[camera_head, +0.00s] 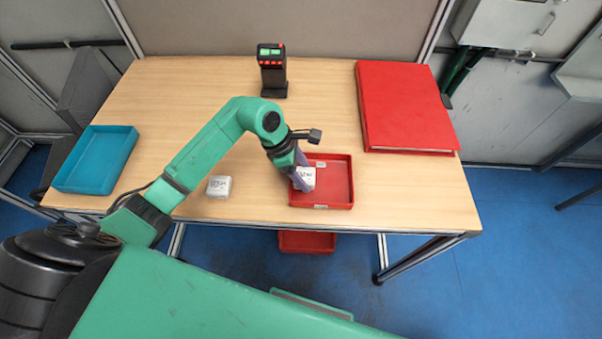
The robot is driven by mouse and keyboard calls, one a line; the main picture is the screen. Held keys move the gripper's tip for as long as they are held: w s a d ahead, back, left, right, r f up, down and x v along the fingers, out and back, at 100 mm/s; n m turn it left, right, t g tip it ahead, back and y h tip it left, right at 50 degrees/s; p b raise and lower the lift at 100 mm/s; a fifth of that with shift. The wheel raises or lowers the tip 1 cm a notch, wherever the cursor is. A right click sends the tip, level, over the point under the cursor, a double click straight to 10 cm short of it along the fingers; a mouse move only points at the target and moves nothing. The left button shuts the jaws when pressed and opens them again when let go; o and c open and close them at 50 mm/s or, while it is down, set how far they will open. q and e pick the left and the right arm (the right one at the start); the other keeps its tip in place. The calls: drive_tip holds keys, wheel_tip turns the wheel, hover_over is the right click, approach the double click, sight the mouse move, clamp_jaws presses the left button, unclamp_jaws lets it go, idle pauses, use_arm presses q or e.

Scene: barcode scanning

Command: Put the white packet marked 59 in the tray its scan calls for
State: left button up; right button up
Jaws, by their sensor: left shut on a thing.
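My left gripper (300,172) reaches over the red tray (338,196) near the table's front edge. It is shut on a white packet (306,179), which shows at the tray's left side. The print on this packet is too small to read, and I cannot tell whether it touches the tray floor. Another white packet (219,186) lies on the table left of the red tray; its marking is also unreadable. A blue tray (112,160) stands at the table's left end and looks empty. A black and red scanner (271,72) with a green display stands at the back. My right gripper is out of view.
A large red binder (408,105) lies on the right of the wooden table (180,90). Another red tray (307,242) shows below the table's front edge. A grey panel (285,25) closes off the back. The table between the blue tray and the scanner is clear.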

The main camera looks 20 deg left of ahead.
use_arm(q)
drive_tip(key=shift+d+f, duration=0.1)
drive_tip(key=o, duration=1.5)
drive_tip(key=shift+s+d, duration=0.1)
drive_tip(key=shift+r, duration=0.25)
drive_tip(key=p+v, duration=0.5)
drive_tip(key=v, duration=0.7)
